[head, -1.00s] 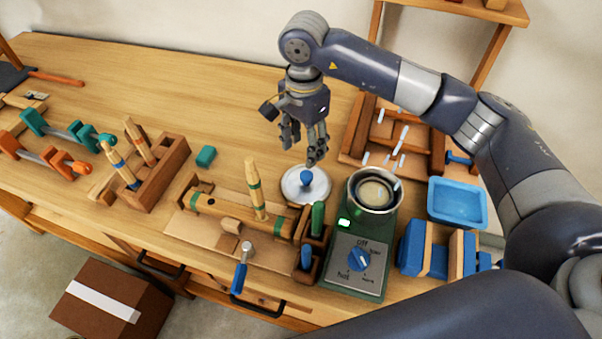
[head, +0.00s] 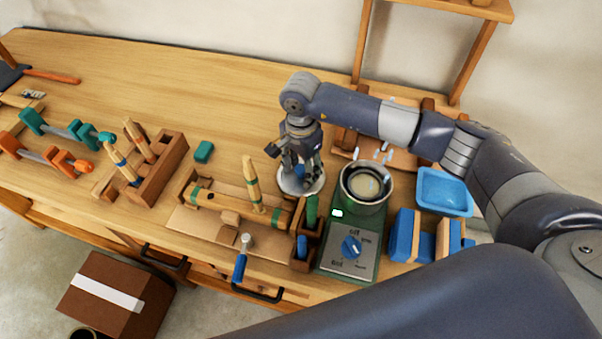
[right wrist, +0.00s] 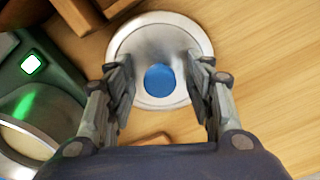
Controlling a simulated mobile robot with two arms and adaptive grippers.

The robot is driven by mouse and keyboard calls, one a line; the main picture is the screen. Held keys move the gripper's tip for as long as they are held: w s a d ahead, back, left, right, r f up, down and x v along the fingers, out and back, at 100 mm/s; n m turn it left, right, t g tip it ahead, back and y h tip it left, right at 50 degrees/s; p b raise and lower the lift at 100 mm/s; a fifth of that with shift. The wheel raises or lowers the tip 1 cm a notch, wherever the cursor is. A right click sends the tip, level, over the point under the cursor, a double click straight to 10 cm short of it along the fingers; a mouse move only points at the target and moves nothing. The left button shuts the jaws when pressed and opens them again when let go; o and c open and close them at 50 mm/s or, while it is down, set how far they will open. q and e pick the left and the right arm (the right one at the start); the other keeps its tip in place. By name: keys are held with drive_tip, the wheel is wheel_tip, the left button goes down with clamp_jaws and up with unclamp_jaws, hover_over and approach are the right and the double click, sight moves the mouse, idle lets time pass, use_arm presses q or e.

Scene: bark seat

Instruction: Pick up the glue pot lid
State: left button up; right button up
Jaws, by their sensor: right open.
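The glue pot lid (head: 291,185) is a round silver disc with a blue knob, lying on the bench to the left of the glue pot. In the right wrist view the lid (right wrist: 146,40) shows with its blue knob (right wrist: 160,78) between my fingers. My right gripper (head: 301,168) is directly above the lid and hides part of it. In the right wrist view my right gripper (right wrist: 161,80) is open, one finger on each side of the knob, with gaps to it. The glue pot (head: 365,187) is open on a green heater (head: 347,245). My left gripper is out of view.
A wooden block with a green-handled tool (head: 311,211) stands close in front of the lid. A blue tray (head: 445,191) and blue-and-wood blocks (head: 425,236) lie to the right. Clamps (head: 66,130) lie at the left. The bench behind the lid is clear.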

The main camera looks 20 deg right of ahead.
drive_tip(key=c, duration=1.1)
drive_tip(key=shift+c, duration=0.2)
